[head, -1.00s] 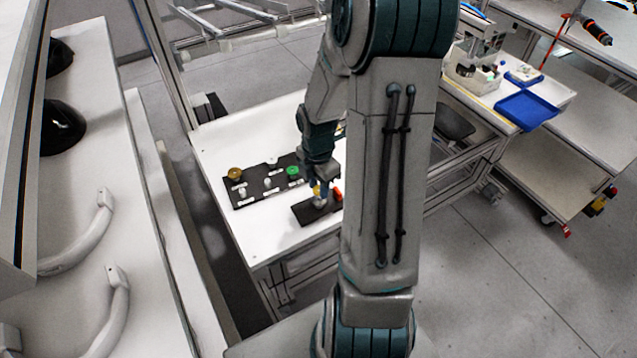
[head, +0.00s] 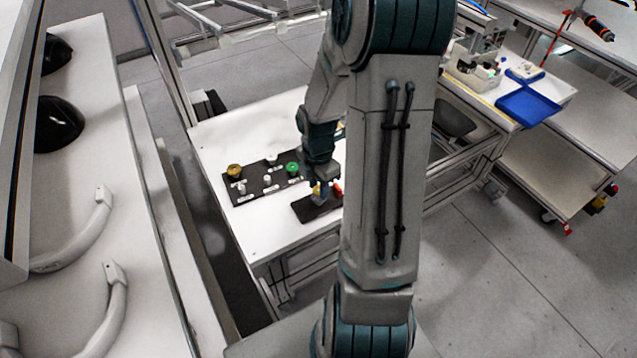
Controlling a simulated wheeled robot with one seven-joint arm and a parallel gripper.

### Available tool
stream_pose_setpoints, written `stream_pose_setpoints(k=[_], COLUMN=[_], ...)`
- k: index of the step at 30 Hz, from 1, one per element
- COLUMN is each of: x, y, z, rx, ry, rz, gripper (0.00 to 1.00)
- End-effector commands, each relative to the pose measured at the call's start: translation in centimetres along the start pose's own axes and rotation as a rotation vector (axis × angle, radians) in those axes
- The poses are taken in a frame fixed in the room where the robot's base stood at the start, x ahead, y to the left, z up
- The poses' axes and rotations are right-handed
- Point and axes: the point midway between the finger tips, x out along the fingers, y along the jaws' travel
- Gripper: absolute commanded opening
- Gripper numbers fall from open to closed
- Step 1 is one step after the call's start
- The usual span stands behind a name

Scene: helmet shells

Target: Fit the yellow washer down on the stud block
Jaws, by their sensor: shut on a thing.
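My gripper (head: 321,189) points down over a small dark block (head: 309,212) on the white table and is shut on the yellow washer (head: 316,191). Only a small patch of yellow shows at the fingertips. The washer is over the small dark block; at this size I cannot tell whether it touches a stud there. A red piece (head: 338,188) shows just right of my gripper, partly hidden by my arm. Which dark piece is the stud block is not clear from the view.
A longer black board (head: 250,193) with labelled posts lies behind and left, bearing a brown-gold ring (head: 234,171) and a green ring (head: 293,169). The white table (head: 262,232) is clear in front. A blue tray (head: 527,109) stands on another bench at right.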

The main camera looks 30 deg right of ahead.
Motion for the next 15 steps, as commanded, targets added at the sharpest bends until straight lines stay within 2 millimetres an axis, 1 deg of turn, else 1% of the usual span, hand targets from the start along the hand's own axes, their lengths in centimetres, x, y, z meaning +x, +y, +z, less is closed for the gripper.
stream_pose_setpoints(k=[15], x=[1.4], y=[0.0], z=[0.0], rx=[0.0], ry=[0.0], rz=[0.0], gripper=[0.08])
